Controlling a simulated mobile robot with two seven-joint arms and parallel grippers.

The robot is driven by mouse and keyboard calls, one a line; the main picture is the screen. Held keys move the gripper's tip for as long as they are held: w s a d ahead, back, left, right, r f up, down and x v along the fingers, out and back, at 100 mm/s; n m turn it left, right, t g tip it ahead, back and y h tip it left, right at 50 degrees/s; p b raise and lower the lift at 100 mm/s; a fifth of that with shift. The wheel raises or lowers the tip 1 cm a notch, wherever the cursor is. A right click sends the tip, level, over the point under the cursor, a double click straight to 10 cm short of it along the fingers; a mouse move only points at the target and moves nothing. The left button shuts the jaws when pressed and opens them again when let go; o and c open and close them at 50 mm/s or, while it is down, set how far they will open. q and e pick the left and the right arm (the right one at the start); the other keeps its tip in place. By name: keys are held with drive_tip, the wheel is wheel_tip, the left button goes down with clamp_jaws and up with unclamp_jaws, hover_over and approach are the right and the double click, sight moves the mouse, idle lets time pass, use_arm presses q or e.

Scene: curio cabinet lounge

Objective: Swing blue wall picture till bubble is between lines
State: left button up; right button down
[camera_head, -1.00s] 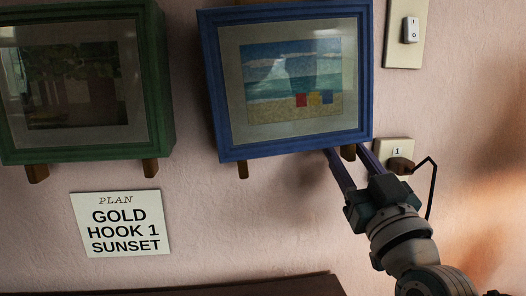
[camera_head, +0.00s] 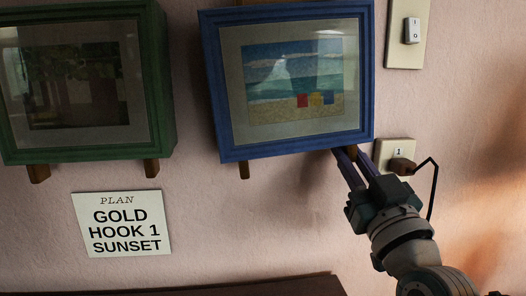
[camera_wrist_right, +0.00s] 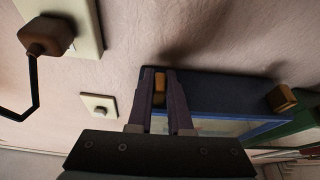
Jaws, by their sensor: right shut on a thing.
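The blue wall picture (camera_head: 292,152), a beach scene in a blue frame, hangs on the pink wall in the head view. Its lower edge rises to the right, more steeply than the green picture's. Two wooden tabs stick out below it: a left tab (camera_head: 244,170) and a right tab (camera_head: 352,151). My right gripper (camera_head: 346,157) is shut on the right tab from below. In the right wrist view, the tab (camera_wrist_right: 159,80) shows between the fingers (camera_wrist_right: 161,96), under the blue frame (camera_wrist_right: 225,100). No bubble or lines can be made out. My left gripper is out of view.
A green-framed picture (camera_head: 160,95) hangs to the left. A white plan sign (camera_head: 122,248) is below it. A dark furniture edge (camera_head: 240,288) lies below.

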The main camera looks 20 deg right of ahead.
idle(0.8)
drive_tip(key=shift+w+a+f+m, duration=0.1)
drive_tip(key=shift+a+f+m, duration=0.1)
drive_tip(key=shift+a+m, duration=0.2)
drive_tip(key=shift+d, duration=0.1)
drive_tip(key=c, duration=0.8)
unclamp_jaws()
drive_tip(key=shift+c, duration=0.2)
